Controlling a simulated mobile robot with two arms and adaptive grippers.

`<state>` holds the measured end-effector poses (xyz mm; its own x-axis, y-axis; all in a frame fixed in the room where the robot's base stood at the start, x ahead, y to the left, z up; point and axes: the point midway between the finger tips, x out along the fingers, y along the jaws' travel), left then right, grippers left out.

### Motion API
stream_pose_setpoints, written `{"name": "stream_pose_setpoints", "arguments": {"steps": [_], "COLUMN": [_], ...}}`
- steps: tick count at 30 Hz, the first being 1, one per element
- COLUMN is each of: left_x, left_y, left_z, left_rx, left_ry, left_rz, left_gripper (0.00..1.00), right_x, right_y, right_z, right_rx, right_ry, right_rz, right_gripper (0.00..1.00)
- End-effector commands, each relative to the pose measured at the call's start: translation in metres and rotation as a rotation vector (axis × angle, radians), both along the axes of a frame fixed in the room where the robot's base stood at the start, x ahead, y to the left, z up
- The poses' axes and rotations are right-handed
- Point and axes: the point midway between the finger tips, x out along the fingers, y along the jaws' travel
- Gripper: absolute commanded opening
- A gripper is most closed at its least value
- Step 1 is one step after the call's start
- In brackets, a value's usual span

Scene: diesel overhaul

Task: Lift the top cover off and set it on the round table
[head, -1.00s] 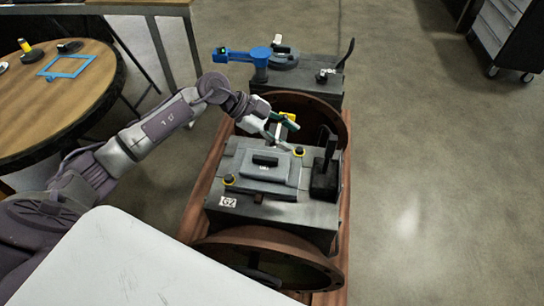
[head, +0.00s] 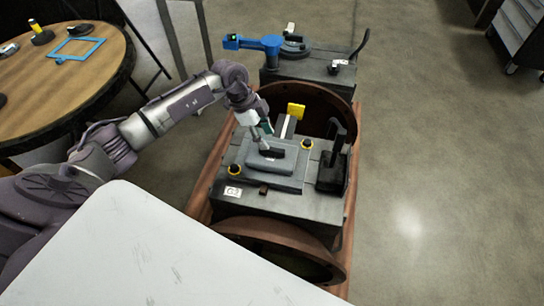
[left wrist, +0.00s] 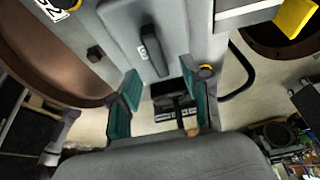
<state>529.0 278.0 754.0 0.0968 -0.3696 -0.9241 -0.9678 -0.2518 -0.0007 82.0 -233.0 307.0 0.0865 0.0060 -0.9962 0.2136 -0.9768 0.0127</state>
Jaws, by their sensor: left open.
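The top cover (head: 287,164) is a grey stepped plate with a black handle (head: 272,153), lying on the grey engine block (head: 313,205). In the left wrist view the cover (left wrist: 122,25) and its handle (left wrist: 151,47) are in front of the fingers. My left gripper (head: 262,136) is over the cover's far left part, close to the handle. It is open and empty, its two teal fingers (left wrist: 164,100) spread. Whether the fingers touch the cover I cannot tell. The round table (head: 60,95) has a wooden top and stands at the upper left. My right gripper is not in view.
Two black-and-yellow knobs, the near one (head: 234,170) at left, flank the cover. A black upright lever (head: 333,165) stands to its right. A yellow block (head: 296,110) is behind. A blue frame (head: 76,49) and small items lie at the table's back; its front is bare.

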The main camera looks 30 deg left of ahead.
Motion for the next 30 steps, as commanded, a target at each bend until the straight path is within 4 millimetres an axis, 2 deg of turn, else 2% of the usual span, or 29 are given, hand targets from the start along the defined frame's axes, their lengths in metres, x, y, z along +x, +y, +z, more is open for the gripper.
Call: {"name": "stream_pose_setpoints", "arguments": {"steps": [9, 17, 25, 26, 30], "left_x": [0.000, 0.001, 0.001, 0.001, 0.001], "left_y": [-0.017, -0.018, -0.018, -0.018, -0.018], "left_z": [-0.041, -0.045, -0.044, -0.044, -0.044], "left_rx": [-0.003, 0.001, 0.000, 0.000, 0.000], "left_ry": [0.003, 0.001, 0.001, 0.001, 0.001], "left_rz": [0.000, -0.001, -0.001, -0.001, -0.001], "left_gripper": [0.48, 0.48, 0.03, 0.00, 0.00], "right_x": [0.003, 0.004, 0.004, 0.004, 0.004], "right_y": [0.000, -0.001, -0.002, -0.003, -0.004], "right_z": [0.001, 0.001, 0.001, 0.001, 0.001], "right_rx": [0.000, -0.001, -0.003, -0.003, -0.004], "right_ry": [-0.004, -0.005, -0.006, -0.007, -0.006], "right_rz": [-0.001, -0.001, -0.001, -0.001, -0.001], "right_gripper": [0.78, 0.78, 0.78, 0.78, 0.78]}}
